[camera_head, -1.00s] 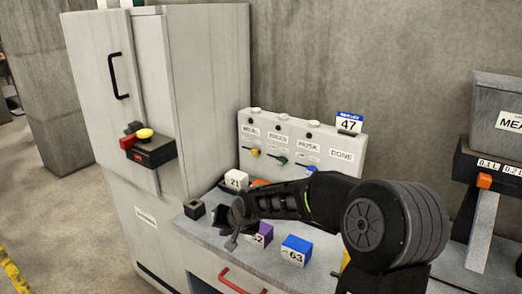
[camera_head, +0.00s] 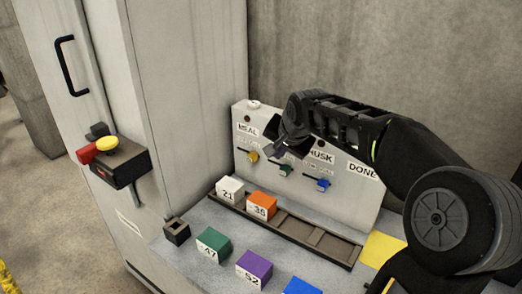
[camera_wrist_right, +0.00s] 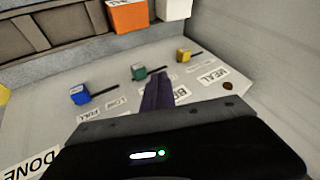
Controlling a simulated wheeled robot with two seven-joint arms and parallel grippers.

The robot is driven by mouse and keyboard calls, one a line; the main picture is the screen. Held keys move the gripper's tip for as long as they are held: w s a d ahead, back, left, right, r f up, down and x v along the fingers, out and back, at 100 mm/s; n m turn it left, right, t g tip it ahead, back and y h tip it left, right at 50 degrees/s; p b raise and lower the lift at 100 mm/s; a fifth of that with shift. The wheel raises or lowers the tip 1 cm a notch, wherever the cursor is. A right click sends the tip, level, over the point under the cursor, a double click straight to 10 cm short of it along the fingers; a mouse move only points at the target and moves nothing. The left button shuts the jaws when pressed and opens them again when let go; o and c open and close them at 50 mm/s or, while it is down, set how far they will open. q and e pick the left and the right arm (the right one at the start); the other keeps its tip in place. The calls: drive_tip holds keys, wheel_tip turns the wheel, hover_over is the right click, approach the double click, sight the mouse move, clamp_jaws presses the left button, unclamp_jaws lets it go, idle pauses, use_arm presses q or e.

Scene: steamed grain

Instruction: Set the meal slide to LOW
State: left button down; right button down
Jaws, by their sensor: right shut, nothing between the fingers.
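The meal slide's yellow knob (camera_head: 252,156) sits under the MEAL label (camera_head: 247,129) on the pale sloped panel (camera_head: 365,190). In the right wrist view the yellow knob (camera_wrist_right: 183,56) stands at the end of a short dark slot, beyond the MEAL label (camera_wrist_right: 212,77). My right gripper (camera_head: 278,150) is shut and empty in front of the panel, over the middle column. In the wrist view its fingertips (camera_wrist_right: 156,80) are close to the green knob (camera_wrist_right: 138,72), apart from the yellow one. Whether they touch the panel cannot be told. My left gripper is not in view.
The green (camera_head: 286,170) and blue (camera_head: 322,184) knobs sit right of the yellow one. White (camera_head: 230,188) and orange (camera_head: 261,205) blocks stand in a dark tray (camera_head: 330,243) below. Loose green (camera_head: 213,243) and purple (camera_head: 254,268) blocks lie in front. A tall cabinet (camera_head: 190,90) stands left.

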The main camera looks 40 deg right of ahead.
sight(252, 157)
drive_tip(key=shift+s+a, duration=0.1)
drive_tip(key=shift+s, duration=0.05)
drive_tip(key=p+x, duration=0.1)
drive_tip(key=x, duration=0.9)
drive_tip(key=w+p, duration=0.1)
drive_tip(key=w+a, duration=0.1)
drive_tip(key=w, duration=0.1)
drive_tip(key=shift+w+r+p, duration=0.1)
drive_tip(key=shift+w+p, duration=0.15)
drive_tip(key=shift+p, duration=0.15)
drive_tip(key=shift+w, duration=0.3)
drive_tip(key=w, duration=0.1)
drive_tip(key=w+a, duration=0.1)
drive_tip(key=w, duration=0.3)
drive_tip(key=shift+w+a, duration=0.2)
drive_tip(key=shift+a, duration=0.2)
drive_tip(key=shift+r, duration=0.1)
